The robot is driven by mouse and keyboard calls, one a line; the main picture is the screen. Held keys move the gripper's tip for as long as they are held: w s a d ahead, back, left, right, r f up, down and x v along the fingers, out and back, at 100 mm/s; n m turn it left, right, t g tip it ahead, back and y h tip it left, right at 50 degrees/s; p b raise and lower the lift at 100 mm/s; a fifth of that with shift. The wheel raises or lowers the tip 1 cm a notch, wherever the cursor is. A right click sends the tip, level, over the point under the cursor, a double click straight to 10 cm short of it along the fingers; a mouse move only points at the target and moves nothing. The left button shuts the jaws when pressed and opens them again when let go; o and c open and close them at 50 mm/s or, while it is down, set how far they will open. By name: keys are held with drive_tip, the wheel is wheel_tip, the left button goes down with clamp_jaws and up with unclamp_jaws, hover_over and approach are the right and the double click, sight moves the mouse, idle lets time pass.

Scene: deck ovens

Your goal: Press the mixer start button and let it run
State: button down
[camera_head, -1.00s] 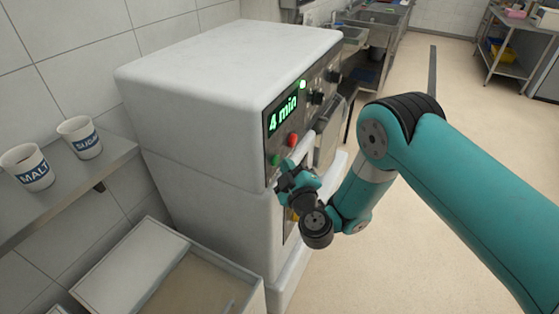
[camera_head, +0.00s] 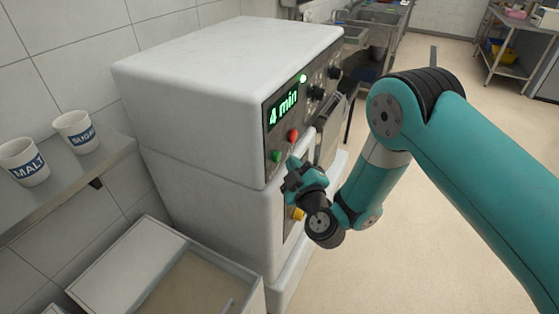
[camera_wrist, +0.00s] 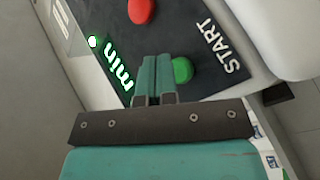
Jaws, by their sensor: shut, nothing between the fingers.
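The white mixer housing (camera_head: 215,75) stands against the wall, with a dark control panel on its right face. The green start button (camera_head: 276,156) is low on the panel, below the red button (camera_head: 293,135). The display (camera_head: 284,108) reads "4 min" in green, with a lit green lamp (camera_head: 302,79) above it. My gripper (camera_head: 292,165) is just right of the green button in the head view. In the wrist view its fingers (camera_wrist: 157,62) are shut and empty, beside the green button (camera_wrist: 182,70) and the START label (camera_wrist: 218,48). Whether they touch the button I cannot tell.
Cups marked MALT (camera_head: 24,162) and SUGAR (camera_head: 76,131) stand on a steel shelf (camera_head: 70,185) at left. An open bin (camera_head: 215,262) sits below. Dark knobs (camera_head: 316,92) line the panel's far part. The floor at right is clear.

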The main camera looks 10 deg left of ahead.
drive_tip(key=shift+d, duration=0.1)
drive_tip(key=d+b, duration=0.1)
drive_tip(key=b, duration=0.1)
drive_tip(key=s+d+b, duration=0.1)
drive_tip(key=d+b, duration=0.1)
drive_tip(key=b, duration=0.1)
drive_tip(key=d+b, duration=0.1)
drive_tip(key=b, duration=0.2)
drive_tip(key=shift+s+d, duration=0.3)
drive_tip(key=shift+s, duration=0.05)
drive_tip(key=shift+r, duration=0.1)
idle(0.4)
